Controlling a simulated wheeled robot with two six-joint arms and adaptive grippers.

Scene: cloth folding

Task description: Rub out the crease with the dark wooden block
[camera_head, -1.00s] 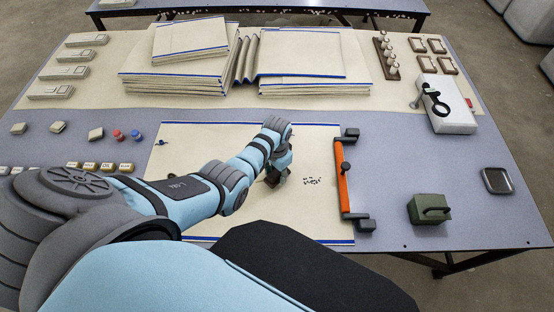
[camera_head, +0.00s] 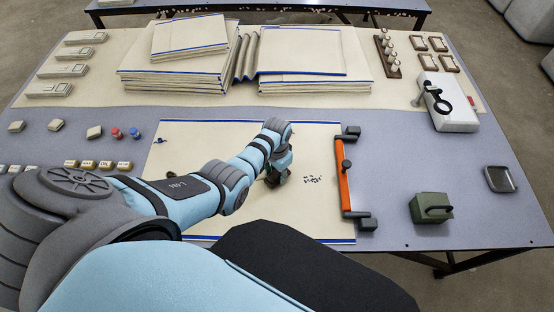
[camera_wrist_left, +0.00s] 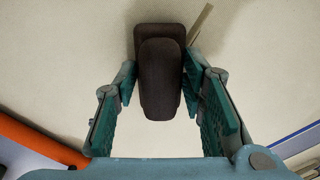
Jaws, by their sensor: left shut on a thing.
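A cream cloth with blue edge bands (camera_head: 210,140) lies flat in the middle of the table. My left gripper (camera_head: 276,180) is low over the cloth, right of its middle. In the left wrist view the dark wooden block (camera_wrist_left: 160,80) stands between the fingers of my left gripper (camera_wrist_left: 160,92), which is shut on it. The block is close to the cloth; whether it touches is unclear. A narrow tan strip (camera_wrist_left: 201,22) shows beside the block; I cannot tell whether it is the crease. My arm hides part of the cloth. My right gripper is out of view.
An orange bar with dark ends (camera_head: 343,175) lies along the cloth's right edge. Dark specks (camera_head: 313,180) lie on the cloth. A green handled block (camera_head: 430,207) and a dark-rimmed tray (camera_head: 499,179) are at the right. Folded cloth stacks (camera_head: 190,65) stand behind.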

